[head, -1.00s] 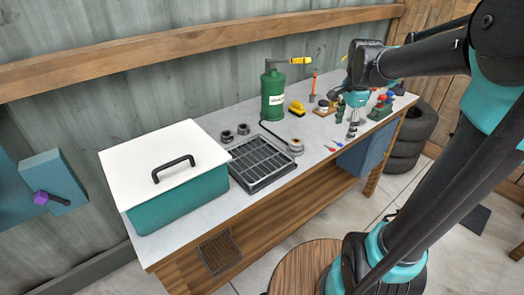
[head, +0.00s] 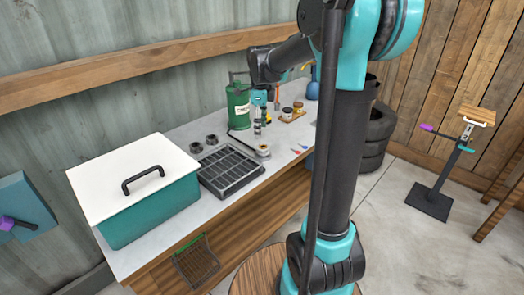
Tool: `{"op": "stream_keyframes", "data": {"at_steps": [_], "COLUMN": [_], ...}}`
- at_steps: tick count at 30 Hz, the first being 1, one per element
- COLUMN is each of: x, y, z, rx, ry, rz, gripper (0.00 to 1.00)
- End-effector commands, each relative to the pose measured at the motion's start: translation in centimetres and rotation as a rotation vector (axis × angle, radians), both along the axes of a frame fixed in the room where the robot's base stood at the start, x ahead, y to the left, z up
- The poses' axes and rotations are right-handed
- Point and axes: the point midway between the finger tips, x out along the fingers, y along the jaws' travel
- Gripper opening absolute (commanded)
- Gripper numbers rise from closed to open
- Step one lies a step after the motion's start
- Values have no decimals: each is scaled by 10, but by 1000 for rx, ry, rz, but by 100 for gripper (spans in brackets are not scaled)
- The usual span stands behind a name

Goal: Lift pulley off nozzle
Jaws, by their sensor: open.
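A small grey round part, which looks like the pulley (head: 263,151), sits on the bench at the right corner of the black grate. A dark hose (head: 238,139) runs to it from the green canister (head: 238,106). The nozzle itself is too small to make out; the pulley seems to sit at the hose's end. My gripper (head: 257,131) points down, open and empty, behind and above the pulley in the picture. It appears apart from the pulley. My wrist partly hides the canister's right side.
The black grate (head: 231,170) and two dark rings (head: 203,143) lie left of the pulley. A teal box with a white lid (head: 140,178) fills the bench's left end. Small jars (head: 292,110) stand farther back. Bare bench (head: 284,133) shows right of the pulley.

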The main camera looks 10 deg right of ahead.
Motion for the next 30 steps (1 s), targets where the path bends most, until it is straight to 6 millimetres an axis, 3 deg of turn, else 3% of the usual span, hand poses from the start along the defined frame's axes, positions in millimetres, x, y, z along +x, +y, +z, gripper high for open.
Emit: {"op": "stream_keyframes", "data": {"at_steps": [3,11,21,30], "x": [0,0,0,-1], "y": [0,-1,-4,-4], "z": [-19,-36,-79,-83], "rx": [0,0,0,0], "ry": [0,0,0,0], "rz": [0,0,1,1], "gripper": [66,66,66,66]}}
